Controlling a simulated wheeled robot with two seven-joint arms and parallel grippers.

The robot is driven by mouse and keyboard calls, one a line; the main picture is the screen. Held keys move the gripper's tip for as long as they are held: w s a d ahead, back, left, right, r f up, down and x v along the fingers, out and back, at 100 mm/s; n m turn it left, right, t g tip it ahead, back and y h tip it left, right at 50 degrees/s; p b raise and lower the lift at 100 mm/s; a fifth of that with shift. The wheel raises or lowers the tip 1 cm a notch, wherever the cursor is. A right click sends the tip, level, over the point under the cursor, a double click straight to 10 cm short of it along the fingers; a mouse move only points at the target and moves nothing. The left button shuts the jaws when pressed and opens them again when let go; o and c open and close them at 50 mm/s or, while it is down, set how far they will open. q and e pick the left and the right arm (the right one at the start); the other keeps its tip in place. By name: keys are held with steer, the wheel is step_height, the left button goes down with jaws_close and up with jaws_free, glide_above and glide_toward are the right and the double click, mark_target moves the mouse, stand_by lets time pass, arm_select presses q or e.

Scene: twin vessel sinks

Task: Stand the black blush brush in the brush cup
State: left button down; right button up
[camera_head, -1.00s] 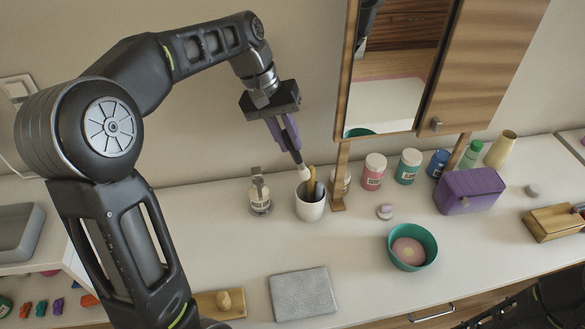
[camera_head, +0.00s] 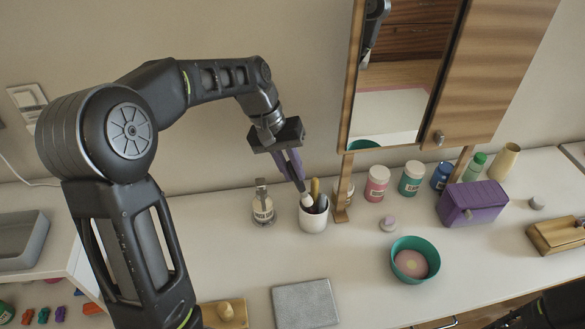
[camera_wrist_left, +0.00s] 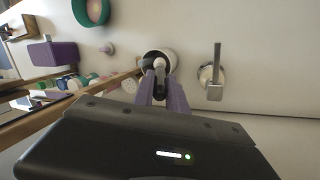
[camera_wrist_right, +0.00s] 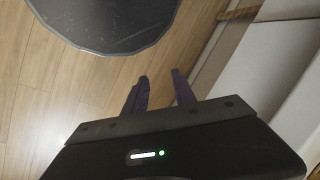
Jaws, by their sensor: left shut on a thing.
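The white brush cup (camera_head: 313,219) stands on the counter below the mirror, with several items in it, one with a yellow handle (camera_head: 315,188). My left gripper (camera_head: 295,178) is above the cup, shut on the black blush brush (camera_head: 302,186), which tilts with its pale end (camera_head: 307,200) down at the cup's mouth. In the left wrist view the brush (camera_wrist_left: 159,72) shows between the fingers over the cup (camera_wrist_left: 170,56); how deep its end sits is unclear. My right gripper (camera_wrist_right: 160,82) is open and empty above the floor.
A glass pump bottle (camera_head: 263,208) stands left of the cup. The wooden mirror post (camera_head: 341,200) is close on its right. Farther right are jars (camera_head: 376,184), a teal bowl (camera_head: 402,276) and a purple box (camera_head: 474,203). A grey mat (camera_head: 305,304) lies in front.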

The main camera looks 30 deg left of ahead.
arm_select(q)
steer(key=shift+f+b, duration=0.4)
steer(key=shift+f, duration=0.2)
steer(key=c, duration=1.3)
jaws_free()
steer(key=shift+c, duration=0.2)
steer(key=shift+r+p, duration=0.4)
steer(key=shift+r, duration=0.15)
steer(key=p+v, duration=0.1)
steer(key=v, duration=1.1)
steer(key=shift+p, duration=0.35)
